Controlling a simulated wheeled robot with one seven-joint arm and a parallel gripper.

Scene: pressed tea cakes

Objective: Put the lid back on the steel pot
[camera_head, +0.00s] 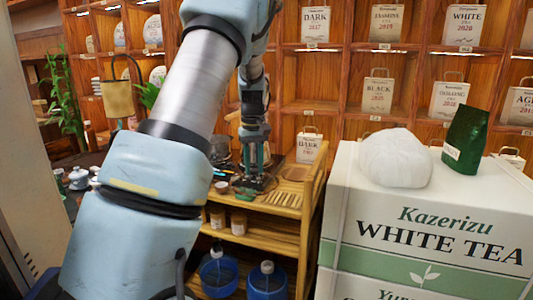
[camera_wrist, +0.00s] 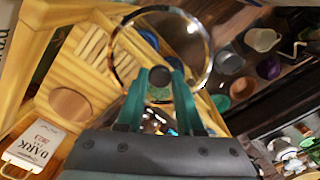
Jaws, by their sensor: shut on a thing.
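My gripper (camera_wrist: 160,82) is shut on the dark knob of a clear round lid (camera_wrist: 206,72) with a shiny metal rim. The lid spreads out beyond the fingertips in the wrist view, and things below show through it. In the head view my gripper (camera_head: 253,160) is over the top of the wooden cart, and the lid cannot be made out there. I cannot pick out the steel pot for sure in either view. Some shiny surface shows between the fingers in the wrist view, but it is too small to identify.
The wooden cart (camera_head: 285,197) carries small items around my gripper. Jars and two blue containers (camera_head: 267,281) stand on its lower levels. A large white tea box (camera_head: 430,220) stands close on the right. Several cups, including a white one (camera_wrist: 262,40), are beyond the lid.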

